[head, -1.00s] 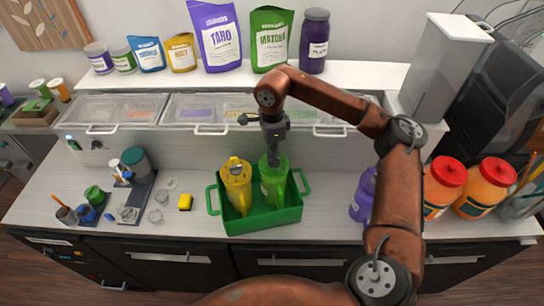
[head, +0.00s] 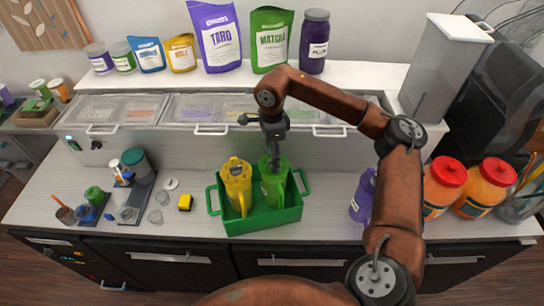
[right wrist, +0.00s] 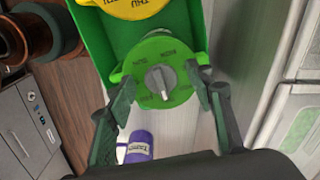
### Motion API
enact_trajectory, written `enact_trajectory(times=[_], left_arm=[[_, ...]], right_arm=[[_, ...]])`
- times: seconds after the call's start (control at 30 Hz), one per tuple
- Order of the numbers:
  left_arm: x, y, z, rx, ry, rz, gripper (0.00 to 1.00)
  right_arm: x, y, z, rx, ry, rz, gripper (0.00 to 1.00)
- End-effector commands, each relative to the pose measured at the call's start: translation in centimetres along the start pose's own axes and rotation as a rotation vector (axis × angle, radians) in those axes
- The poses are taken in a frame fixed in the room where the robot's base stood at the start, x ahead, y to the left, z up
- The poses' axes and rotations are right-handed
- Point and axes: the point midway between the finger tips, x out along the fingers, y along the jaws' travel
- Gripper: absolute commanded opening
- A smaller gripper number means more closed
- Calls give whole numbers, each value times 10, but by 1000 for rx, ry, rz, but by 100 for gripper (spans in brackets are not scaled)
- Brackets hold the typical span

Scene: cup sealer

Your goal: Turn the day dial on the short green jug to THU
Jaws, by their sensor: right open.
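The short green jug (head: 273,186) stands in the right half of a green caddy (head: 262,216), beside a yellow jug (head: 237,185). In the right wrist view its round green lid is the day dial (right wrist: 161,73), with dark day lettering around the rim and a grey pointer knob (right wrist: 160,82) in the middle. The lettering is too small to read surely. My right gripper (head: 275,157) is over the jug's top. In the wrist view its fingers (right wrist: 168,105) are open, one on each side of the lid, with the knob between them. My left gripper is not in view.
A purple jug (head: 363,196) stands right of the caddy, close to my right arm. Orange jars with red lids (head: 444,181) are further right. A yellow block (head: 185,202) lies left of the caddy. Closed clear-lidded bins (head: 200,108) line the counter's back.

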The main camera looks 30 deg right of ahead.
Motion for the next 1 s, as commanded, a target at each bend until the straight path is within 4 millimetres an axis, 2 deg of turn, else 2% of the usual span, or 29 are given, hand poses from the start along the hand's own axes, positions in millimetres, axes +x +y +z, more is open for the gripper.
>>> enact_trajectory(times=[0.17,0.27,0.6,0.73,1.0], left_arm=[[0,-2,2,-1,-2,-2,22],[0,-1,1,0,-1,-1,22],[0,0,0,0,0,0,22],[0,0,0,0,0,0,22],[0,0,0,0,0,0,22]], right_arm=[[-4,0,0,0,-1,-1,49],[-16,-1,1,0,-1,-3,49],[-85,-1,0,0,-1,-3,49],[-105,-1,0,-1,-1,-2,49],[-120,0,0,-1,0,0,49]])
